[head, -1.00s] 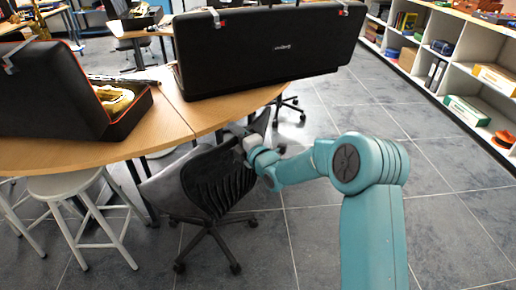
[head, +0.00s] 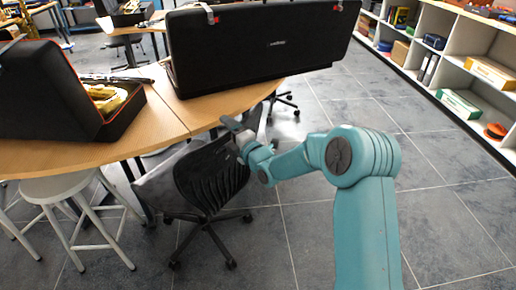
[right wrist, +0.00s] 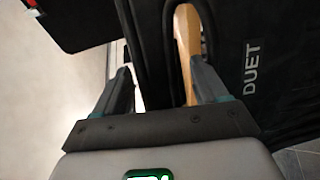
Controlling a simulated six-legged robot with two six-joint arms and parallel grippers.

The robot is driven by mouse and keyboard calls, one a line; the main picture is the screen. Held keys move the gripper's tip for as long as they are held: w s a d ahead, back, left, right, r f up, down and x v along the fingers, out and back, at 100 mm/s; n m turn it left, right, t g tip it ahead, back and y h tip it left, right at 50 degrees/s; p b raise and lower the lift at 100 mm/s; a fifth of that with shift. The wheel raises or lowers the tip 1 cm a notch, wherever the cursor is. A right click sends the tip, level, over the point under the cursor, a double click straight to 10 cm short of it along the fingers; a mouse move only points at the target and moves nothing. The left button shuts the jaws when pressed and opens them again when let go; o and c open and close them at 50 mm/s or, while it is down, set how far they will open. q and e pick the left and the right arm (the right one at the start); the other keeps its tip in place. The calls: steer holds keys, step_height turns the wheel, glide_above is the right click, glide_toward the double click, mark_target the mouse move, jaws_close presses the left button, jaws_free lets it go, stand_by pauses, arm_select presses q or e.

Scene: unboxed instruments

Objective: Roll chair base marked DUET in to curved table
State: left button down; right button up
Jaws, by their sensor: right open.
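The chair (head: 212,178) has a black ribbed back, a grey seat and a dark star base on casters. It stands at the near edge of the curved wooden table (head: 150,125), its seat partly under the top. White DUET lettering shows on a dark surface (right wrist: 252,70) at the right of the right wrist view. My right gripper (head: 236,130) is at the top of the chair back. In the right wrist view, its fingers (right wrist: 163,88) are apart, with a dark upright part between and beyond them; contact cannot be told. My left gripper is out of view.
Two open black instrument cases (head: 260,50) (head: 45,95) stand on the table. A white stool (head: 62,188) stands left of the chair. Shelves (head: 470,70) line the right side. The grey tiled floor (head: 440,215) is clear between.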

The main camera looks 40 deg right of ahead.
steer(key=s+b, duration=0.6)
steer(key=s, duration=0.6)
steer(key=shift+r, duration=0.1)
